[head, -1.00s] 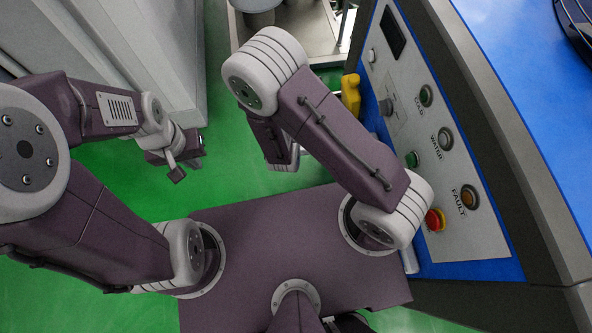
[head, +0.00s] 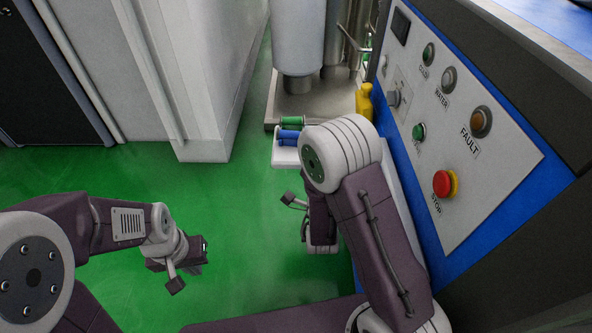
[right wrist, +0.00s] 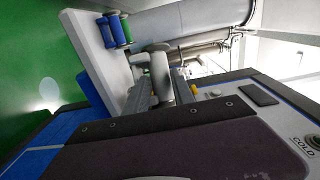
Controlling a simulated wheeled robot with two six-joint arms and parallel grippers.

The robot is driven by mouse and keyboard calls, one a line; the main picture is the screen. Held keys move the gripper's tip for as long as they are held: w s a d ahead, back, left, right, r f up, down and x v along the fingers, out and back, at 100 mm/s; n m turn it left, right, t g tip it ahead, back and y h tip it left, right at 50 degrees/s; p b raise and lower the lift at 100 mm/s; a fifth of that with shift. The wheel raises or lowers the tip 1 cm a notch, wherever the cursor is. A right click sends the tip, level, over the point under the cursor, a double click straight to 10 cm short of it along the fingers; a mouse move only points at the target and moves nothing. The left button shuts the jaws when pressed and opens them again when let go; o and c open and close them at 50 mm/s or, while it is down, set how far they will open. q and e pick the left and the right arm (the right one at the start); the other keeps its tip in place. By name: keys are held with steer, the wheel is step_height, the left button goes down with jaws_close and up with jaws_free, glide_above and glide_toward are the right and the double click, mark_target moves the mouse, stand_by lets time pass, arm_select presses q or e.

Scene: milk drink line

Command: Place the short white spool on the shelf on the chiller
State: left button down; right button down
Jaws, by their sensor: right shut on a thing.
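The chiller (head: 520,165) is the blue and grey machine with a control panel on the right. The white shelf (head: 284,158) sticks out beside it, and also shows in the right wrist view (right wrist: 96,58). My left gripper (head: 190,265) looks open and empty over the green floor.
A yellow bottle (head: 365,102) stands beyond the shelf near the panel. A steel tank (head: 297,45) on a metal base is behind. A grey-white cabinet (head: 190,80) stands at the back left. The green floor between is clear.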

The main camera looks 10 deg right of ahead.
steer(key=w+a+f+b, duration=0.1)
steer(key=w+f+b, duration=0.2)
steer(key=w+a+f+b, duration=0.2)
steer(key=w+f+b, duration=0.1)
steer(key=w+f, duration=0.1)
steer(key=w+a+f+b, duration=0.1)
steer(key=w+f+b, duration=0.2)
steer(key=f, duration=0.1)
steer(key=shift+w+a, duration=0.2)
steer(key=shift+w, duration=0.15)
steer(key=shift+r, duration=0.1)
steer(key=c, duration=1.1)
jaws_free()
